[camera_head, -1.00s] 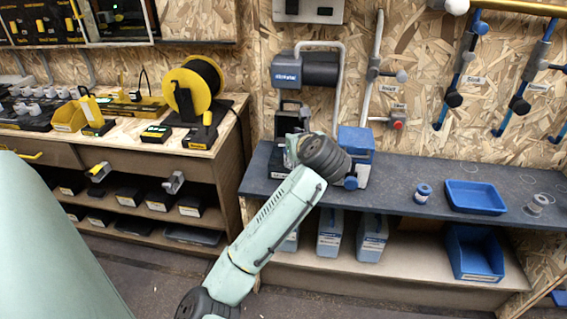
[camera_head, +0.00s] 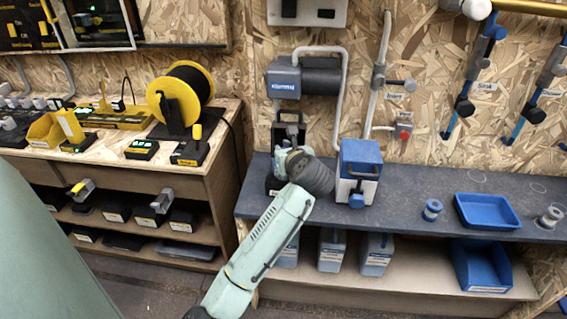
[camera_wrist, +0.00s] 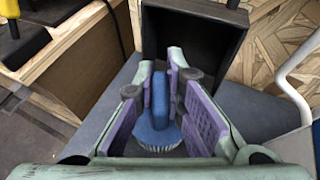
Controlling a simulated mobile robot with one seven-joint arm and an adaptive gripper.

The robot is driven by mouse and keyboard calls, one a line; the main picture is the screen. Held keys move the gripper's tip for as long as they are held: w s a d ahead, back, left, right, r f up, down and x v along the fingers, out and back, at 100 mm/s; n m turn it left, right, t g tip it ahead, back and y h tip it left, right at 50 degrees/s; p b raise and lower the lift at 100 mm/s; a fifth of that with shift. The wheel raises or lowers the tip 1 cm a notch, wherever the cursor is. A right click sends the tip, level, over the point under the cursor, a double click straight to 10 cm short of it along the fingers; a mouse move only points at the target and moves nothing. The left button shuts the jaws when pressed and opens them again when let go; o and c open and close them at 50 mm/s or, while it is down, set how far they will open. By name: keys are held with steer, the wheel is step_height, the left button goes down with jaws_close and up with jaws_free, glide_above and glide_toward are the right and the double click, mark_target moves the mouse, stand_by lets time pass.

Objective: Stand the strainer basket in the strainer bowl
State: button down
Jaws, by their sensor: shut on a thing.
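My gripper (camera_wrist: 172,85) has purple pads and is shut on a blue-handled piece (camera_wrist: 157,132). The piece has an upright blue grip and a round blue disc with a pale fringe below it. I cannot tell for certain whether it is the strainer basket. In the head view my gripper (camera_head: 287,155) is above the left end of the dark bench, and the held piece is hidden there. A small blue-and-pale ringed cylinder (camera_head: 432,209) stands on the bench to the right. I cannot identify the strainer bowl with certainty.
A dark open-fronted box (camera_wrist: 197,45) is just beyond my fingers. A blue-and-white box with a handle (camera_head: 360,172) stands close to the right of my wrist. Farther right are a blue tray (camera_head: 487,211) and a small grey cylinder (camera_head: 550,217).

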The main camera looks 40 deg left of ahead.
steer(key=shift+f, duration=2.15)
steer(key=c, duration=1.7)
jaws_free()
